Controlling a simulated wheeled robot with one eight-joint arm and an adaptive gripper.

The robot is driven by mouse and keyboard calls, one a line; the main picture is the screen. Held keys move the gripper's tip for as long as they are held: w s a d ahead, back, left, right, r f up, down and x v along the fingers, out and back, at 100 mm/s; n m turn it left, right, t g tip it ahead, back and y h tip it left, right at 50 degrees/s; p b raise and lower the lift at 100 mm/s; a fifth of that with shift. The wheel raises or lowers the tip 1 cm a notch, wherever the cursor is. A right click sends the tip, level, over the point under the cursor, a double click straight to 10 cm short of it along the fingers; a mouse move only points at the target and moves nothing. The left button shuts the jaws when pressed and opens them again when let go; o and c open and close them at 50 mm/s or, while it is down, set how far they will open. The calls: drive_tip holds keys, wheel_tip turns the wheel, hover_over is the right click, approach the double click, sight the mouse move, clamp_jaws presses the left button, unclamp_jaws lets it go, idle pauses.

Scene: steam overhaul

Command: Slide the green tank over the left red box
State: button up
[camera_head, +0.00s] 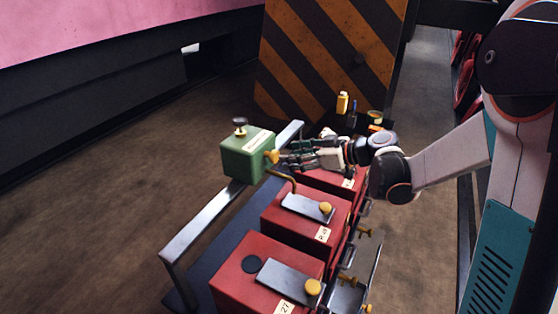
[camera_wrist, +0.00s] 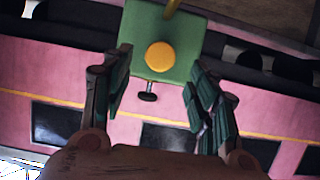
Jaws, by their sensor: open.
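The green tank (camera_head: 246,158) has a dark cap on top, a pale label and a yellow knob facing my gripper. It appears upright at the metal rail, which passes behind or under it; I cannot tell which. In the wrist view the tank (camera_wrist: 165,30) and its round yellow knob (camera_wrist: 160,57) show ahead, between and beyond my fingers. My gripper (camera_head: 284,156) is open, right of the tank, with its fingertips close to the knob. The left red box (camera_head: 240,265), marked 27, is nearest at the bottom, with a dark round spot and a grey plate on top.
A middle red box (camera_head: 280,225) and a far red box (camera_head: 325,180), partly hidden by my gripper, continue the row. The metal rail (camera_head: 205,222) runs along their left side. A yellow bottle (camera_head: 342,102) stands behind, before a striped panel (camera_head: 320,55). Open floor lies left.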

sight(277, 157)
drive_tip(key=b+x, duration=0.1)
drive_tip(key=x, duration=0.4)
drive_tip(key=shift+w+a+f, duration=0.15)
drive_tip(key=shift+w+a, duration=0.05)
drive_tip(key=shift+a, duration=0.15)
clamp_jaws()
